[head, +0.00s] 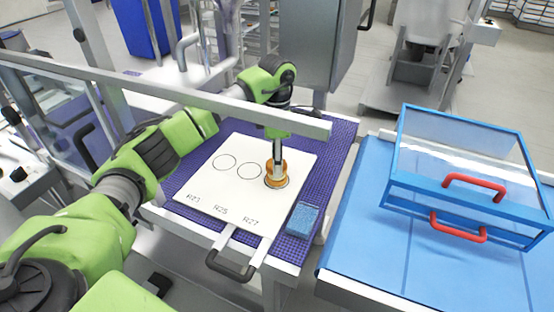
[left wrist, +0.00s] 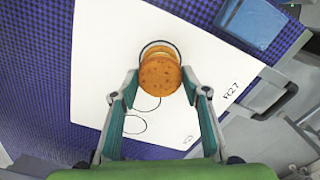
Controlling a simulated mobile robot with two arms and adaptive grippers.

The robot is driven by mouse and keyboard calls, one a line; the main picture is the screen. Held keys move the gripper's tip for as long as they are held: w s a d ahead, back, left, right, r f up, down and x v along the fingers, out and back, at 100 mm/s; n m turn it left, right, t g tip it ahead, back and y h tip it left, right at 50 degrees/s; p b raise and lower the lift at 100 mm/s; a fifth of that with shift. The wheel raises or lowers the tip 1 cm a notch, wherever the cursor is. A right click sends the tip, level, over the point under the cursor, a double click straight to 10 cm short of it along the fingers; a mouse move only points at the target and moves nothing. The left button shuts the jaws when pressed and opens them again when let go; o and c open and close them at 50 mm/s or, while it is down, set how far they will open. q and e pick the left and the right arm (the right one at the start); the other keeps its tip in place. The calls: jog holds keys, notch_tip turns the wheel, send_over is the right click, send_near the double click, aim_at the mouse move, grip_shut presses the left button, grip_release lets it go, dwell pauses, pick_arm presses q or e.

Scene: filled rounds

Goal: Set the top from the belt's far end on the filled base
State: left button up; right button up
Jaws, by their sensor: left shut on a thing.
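My left gripper (head: 278,162) is shut on a round, golden-brown top (left wrist: 160,76), with one finger on each side of it in the left wrist view (left wrist: 160,85). The top is over the right-hand circle, by the R27 label, on a white board (head: 215,200). Another round edge, seemingly the base (left wrist: 158,49), shows just beyond and under the top. Whether the two touch is hard to tell, and the filling is mostly hidden. My right gripper is not in view.
Two empty outlined circles lie left on the board. A blue block (head: 303,219) lies at its right on the purple belt (head: 335,150). A blue-framed clear case with red handles (head: 470,165) stands on the blue table at right.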

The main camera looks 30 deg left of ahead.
pick_arm(q)
jog(key=shift+f, duration=0.15)
jog(key=shift+f+b, duration=0.45)
jog(key=shift+f, duration=0.15)
dwell(0.6)
jog(key=o, duration=1.3)
jog(key=shift+r+p, duration=2.3)
jog(key=shift+r, duration=1.25)
